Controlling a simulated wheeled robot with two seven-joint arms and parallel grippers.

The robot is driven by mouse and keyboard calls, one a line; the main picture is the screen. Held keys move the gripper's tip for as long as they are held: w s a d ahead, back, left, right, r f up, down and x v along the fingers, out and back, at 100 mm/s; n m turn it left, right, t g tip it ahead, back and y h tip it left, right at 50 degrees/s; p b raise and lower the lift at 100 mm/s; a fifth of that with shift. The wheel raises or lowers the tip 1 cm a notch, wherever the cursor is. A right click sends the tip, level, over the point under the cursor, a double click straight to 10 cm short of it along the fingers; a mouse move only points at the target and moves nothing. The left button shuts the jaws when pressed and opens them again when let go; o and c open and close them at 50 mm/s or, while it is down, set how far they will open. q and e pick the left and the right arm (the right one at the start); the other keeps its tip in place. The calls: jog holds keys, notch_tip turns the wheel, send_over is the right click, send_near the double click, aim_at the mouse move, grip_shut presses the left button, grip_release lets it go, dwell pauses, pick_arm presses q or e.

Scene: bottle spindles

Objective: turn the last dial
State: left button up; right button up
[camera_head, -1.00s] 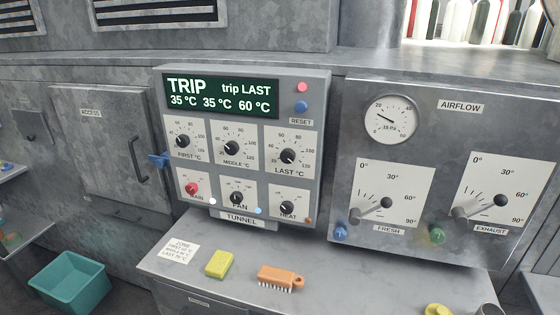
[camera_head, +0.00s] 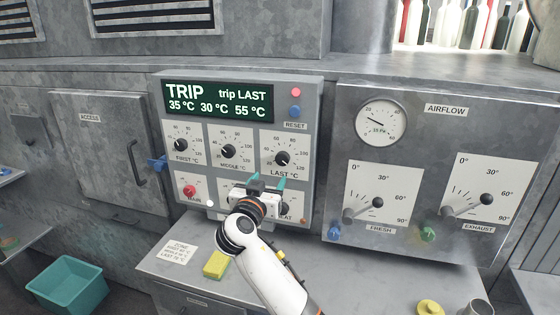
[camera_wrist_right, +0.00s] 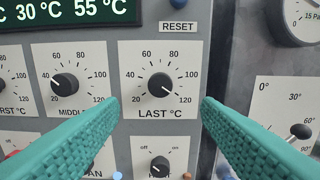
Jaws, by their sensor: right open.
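The LAST °C dial (camera_head: 282,158) is a black round knob on a white plate, at the right of the tunnel panel's upper row. In the right wrist view the dial (camera_wrist_right: 160,84) sits centred, its pointer towards the lower right near 120. My right gripper (camera_head: 267,183) is open just below and in front of it. Its teal fingers (camera_wrist_right: 160,105) stand apart to either side of the dial, not touching it. The display (camera_head: 217,100) reads TRIP, trip LAST, 35 °C, 30 °C, 55 °C. My left gripper is out of view.
The FIRST dial (camera_head: 181,144) and MIDDLE dial (camera_head: 228,151) are to the left. My arm covers part of the lower dials. Red and blue buttons (camera_head: 295,103) sit above RESET. A yellow sponge (camera_head: 216,265) and a note card (camera_head: 180,252) lie on the bench. The airflow panel (camera_head: 420,130) is right.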

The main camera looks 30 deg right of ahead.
aim_at(282, 159)
jog(key=p+x, duration=0.3)
jog(key=x, duration=0.8)
jog(key=shift+r, duration=0.15)
jog(key=shift+w+d+p, duration=0.3)
jog(key=shift+d+p, duration=0.05)
jog(key=shift+d, duration=0.1)
jog(key=c, duration=1)
jog(key=shift+o, duration=0.2)
